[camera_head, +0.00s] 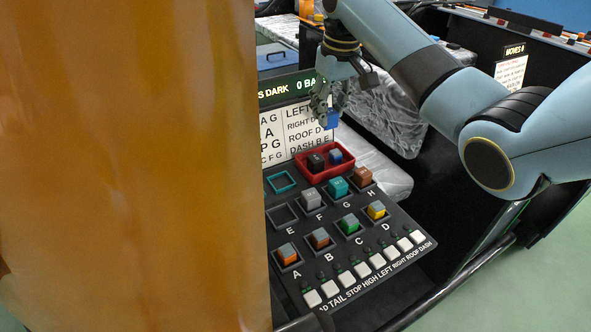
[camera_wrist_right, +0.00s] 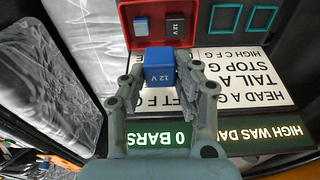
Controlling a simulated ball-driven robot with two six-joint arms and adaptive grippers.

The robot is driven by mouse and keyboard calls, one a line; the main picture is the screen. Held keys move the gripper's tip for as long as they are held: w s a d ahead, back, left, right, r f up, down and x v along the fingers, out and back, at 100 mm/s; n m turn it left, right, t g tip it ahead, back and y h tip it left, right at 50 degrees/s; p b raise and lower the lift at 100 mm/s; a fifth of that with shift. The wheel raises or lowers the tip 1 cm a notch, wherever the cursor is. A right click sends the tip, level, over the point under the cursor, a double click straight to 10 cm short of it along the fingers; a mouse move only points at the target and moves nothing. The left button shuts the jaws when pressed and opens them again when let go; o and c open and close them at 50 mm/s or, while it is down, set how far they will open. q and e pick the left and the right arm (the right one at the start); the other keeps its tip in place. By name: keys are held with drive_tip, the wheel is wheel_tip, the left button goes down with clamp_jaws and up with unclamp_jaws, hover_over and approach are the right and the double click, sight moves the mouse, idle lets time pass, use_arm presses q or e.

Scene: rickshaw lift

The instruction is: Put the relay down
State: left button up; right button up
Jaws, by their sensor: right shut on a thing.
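My right gripper (camera_head: 328,104) is shut on a blue relay (camera_head: 333,119) and holds it in front of the printed sheet, above the red tray (camera_head: 305,175). In the right wrist view the held relay (camera_wrist_right: 158,75) reads "12 V" and sits between the fingertips (camera_wrist_right: 160,90). The red tray (camera_wrist_right: 185,41) holds a black relay (camera_head: 316,163) and a blue one with a grey top (camera_head: 335,156). They also show in the wrist view, blue (camera_wrist_right: 141,26) and black (camera_wrist_right: 179,25). My left gripper is not in view.
A large orange-brown surface (camera_head: 130,170) hides the left of the head view. The panel's lettered sockets hold several coloured relays; socket E (camera_head: 283,215) is empty. A teal-outlined square (camera_head: 282,181) beside the tray is empty. White switches (camera_head: 345,279) line the front.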

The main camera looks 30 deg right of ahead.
drive_tip(key=s+a+f+p, duration=0.1)
drive_tip(key=s+a+p, duration=0.35)
drive_tip(key=s, duration=0.35)
drive_tip(key=s+a+p, duration=0.3)
drive_tip(key=s+a, duration=0.3)
drive_tip(key=s, duration=0.3)
drive_tip(key=w+a+f, duration=0.2)
drive_tip(key=w, duration=0.1)
drive_tip(key=w+a+f, duration=0.2)
drive_tip(key=w, duration=0.1)
drive_tip(key=w+a+f, duration=0.2)
drive_tip(key=w, duration=0.1)
drive_tip(key=shift+w+f, duration=0.1)
drive_tip(key=shift+f, duration=2.25)
drive_tip(key=shift+f, duration=0.1)
drive_tip(key=o, duration=1.1)
